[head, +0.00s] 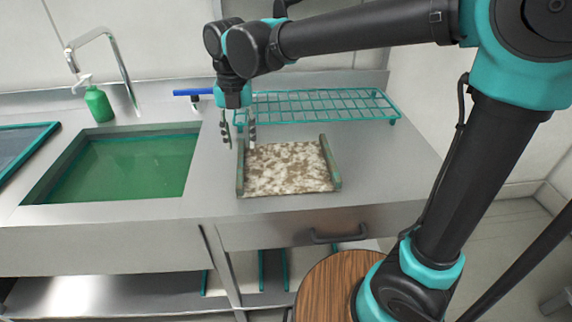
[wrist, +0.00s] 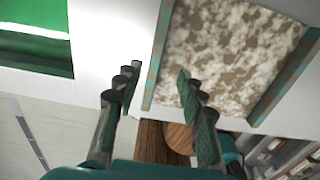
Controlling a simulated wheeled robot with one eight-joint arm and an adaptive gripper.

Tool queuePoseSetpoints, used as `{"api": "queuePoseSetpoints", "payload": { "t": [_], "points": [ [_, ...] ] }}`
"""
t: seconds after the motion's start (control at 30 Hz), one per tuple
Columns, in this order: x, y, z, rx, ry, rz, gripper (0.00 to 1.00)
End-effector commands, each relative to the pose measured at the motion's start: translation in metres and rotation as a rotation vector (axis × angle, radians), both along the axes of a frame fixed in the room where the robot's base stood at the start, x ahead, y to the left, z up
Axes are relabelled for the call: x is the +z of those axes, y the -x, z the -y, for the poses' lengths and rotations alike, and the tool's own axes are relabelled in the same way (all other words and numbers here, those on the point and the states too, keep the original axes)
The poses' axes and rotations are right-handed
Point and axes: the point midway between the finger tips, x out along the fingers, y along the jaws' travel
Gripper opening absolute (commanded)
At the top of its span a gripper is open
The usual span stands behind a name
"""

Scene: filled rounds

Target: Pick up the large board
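The large board (head: 288,170) lies flat on the steel counter, with a mottled brown and white face and raised worn teal-brown rims along its left and right sides. In the wrist view the board (wrist: 225,50) fills the upper right. My gripper (head: 239,136) is open and empty, pointing down at the board's left rim. In the wrist view the left rim (wrist: 157,55) shows between the fingers of my gripper (wrist: 158,75), one finger over bare counter and one over the board's face. I cannot tell the exact height of the fingertips or whether they touch it.
A teal wire rack (head: 325,105) stands behind the board. A sink with green liquid (head: 125,165), a green bottle (head: 99,105) and a tap (head: 125,75) are at left. Bare counter lies right of the board.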

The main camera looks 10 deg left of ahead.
Motion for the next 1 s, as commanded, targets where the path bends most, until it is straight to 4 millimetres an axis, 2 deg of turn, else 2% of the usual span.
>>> {"api": "queuePoseSetpoints", "payload": {
  "t": [0.1, 0.3, 0.6, 0.93, 1.0],
  "points": [
    [-0.013, 0.0, 0.0, 0.0, 0.0, 0.0, 0.4],
    [-0.025, 0.0, -0.002, 0.0, 0.0, 0.0, 0.4],
    [-0.064, 0.001, -0.007, -0.001, 0.0, 0.0, 0.4],
    [-0.07, 0.001, -0.006, -0.001, 0.0, 0.0, 0.4],
    [-0.07, 0.001, -0.006, -0.001, 0.0, 0.0, 0.31]
  ]
}}
